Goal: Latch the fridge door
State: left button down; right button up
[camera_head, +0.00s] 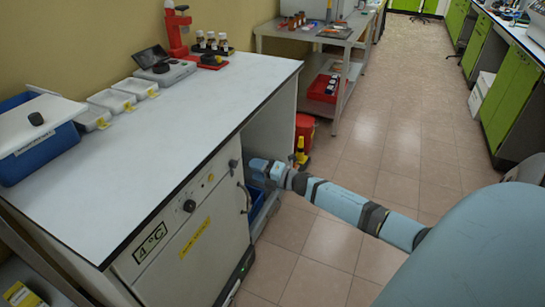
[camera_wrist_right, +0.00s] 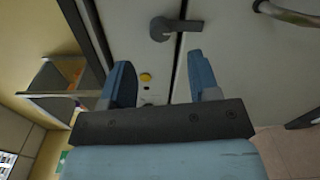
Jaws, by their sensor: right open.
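The fridge (camera_head: 175,250) is a white unit with a "4 °C" label, built under the white bench. Its dark curved handle (camera_head: 244,197) is near the right edge of its front. In the right wrist view, a grey latch lever (camera_wrist_right: 176,28) sits by a dark seam between two pale panels. A curved bar handle (camera_wrist_right: 288,14) shows at the upper right. My right gripper (camera_head: 254,172) is beside the fridge's right side; its fingertips are hard to make out there. In the right wrist view my right gripper (camera_wrist_right: 161,77) is open and empty, apart from the latch. My left gripper is out of view.
The bench top (camera_head: 165,155) holds a blue bin (camera_head: 40,150), clear boxes, a scale (camera_head: 165,70) and a red stand. A blue container (camera_head: 257,203) is behind my gripper. A red bin (camera_head: 304,132) stands beyond. The tiled floor at right is clear.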

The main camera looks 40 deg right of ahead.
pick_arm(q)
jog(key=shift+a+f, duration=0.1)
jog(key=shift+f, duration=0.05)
pick_arm(e)
jog(key=v, duration=0.6)
jog(key=shift+s, duration=0.2)
jog(key=shift+d, duration=0.1)
